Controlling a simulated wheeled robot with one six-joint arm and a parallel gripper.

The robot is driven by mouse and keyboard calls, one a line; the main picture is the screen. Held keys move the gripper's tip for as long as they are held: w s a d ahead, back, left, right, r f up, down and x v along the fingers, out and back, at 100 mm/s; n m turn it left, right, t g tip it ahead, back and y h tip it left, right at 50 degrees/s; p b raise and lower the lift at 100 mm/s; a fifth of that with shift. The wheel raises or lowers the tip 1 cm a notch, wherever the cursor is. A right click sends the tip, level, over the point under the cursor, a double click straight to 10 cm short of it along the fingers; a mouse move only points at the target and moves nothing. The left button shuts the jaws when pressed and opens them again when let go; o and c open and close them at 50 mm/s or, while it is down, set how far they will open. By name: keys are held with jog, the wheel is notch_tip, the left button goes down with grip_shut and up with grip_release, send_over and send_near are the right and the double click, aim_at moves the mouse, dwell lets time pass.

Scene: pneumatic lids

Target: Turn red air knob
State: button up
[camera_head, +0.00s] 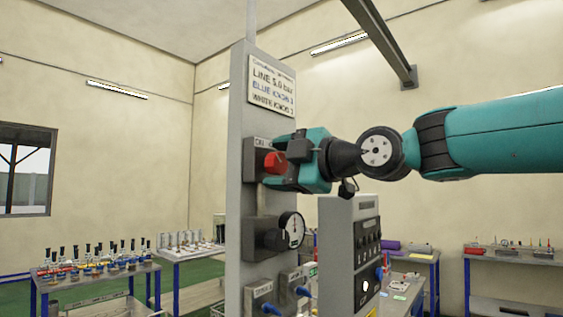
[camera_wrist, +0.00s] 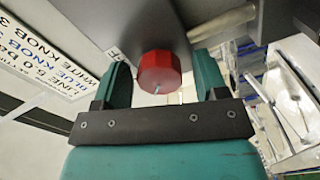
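The red air knob (camera_head: 275,162) sits on a dark box on the grey upright panel in the head view. In the wrist view the red knob (camera_wrist: 160,73) shows between my two teal fingers, with a small pale mark on its face. My gripper (camera_head: 283,166) is in front of the panel at the knob's height. In the wrist view my gripper (camera_wrist: 162,80) is open, with a gap on both sides of the knob. The finger tips reach beside the knob, near the panel side.
A sign (camera_head: 271,86) is at the panel's top. Below the knob are a gauge (camera_head: 291,230) and blue levers (camera_head: 303,291). A grey control box (camera_head: 350,255) stands close on the right, under my arm. Benches stand behind.

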jog(key=c, duration=0.8)
jog(key=shift+f+m+b, duration=0.1)
jog(key=shift+m+b, duration=0.2)
jog(key=m+b, duration=0.2)
jog(key=shift+f+m, duration=0.1)
jog(key=shift+m, duration=0.3)
jog(key=m+b, duration=0.1)
jog(key=m, duration=0.4)
jog(key=shift+b, duration=0.4)
jog(key=m, duration=0.5)
jog(key=shift+m, duration=2.2)
